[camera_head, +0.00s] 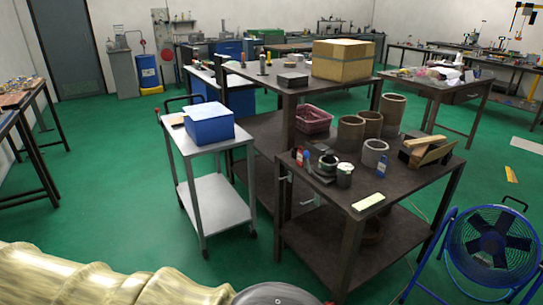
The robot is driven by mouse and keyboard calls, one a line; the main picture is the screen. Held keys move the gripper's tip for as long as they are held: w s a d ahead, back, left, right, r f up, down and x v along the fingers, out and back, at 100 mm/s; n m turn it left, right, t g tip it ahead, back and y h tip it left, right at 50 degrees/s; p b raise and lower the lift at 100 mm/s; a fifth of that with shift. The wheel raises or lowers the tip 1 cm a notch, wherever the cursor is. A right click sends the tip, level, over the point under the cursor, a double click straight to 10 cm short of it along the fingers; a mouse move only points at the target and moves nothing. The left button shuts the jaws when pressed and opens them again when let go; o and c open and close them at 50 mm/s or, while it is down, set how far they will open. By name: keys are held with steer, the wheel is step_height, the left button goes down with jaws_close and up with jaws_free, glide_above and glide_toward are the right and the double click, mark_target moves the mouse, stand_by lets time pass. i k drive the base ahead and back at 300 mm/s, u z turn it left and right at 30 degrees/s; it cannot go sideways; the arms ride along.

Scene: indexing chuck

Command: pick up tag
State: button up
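A flat, pale yellow-green rectangle (369,201), which looks like the tag, lies near the front edge of the low dark table (405,196). Its surface is clear, with nothing on top of it. Any writing on it is too small to read. My gripper is not in view, so I cannot tell its state or its distance from the tag.
Several brown cylinders (351,133), a grey-white cup-like part (374,153), small bottles and a cardboard piece (424,150) stand behind the tag. A cart with a blue box (209,123) stands left. A blue fan (492,246) stands right. Green floor (110,190) is open at left.

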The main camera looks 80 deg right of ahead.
mark_target(300, 163)
steer(key=z, duration=0.45)
steer(key=i, duration=1.75)
steer(key=z, duration=1.85)
steer(key=i, duration=0.9)
steer(key=z, duration=0.85)
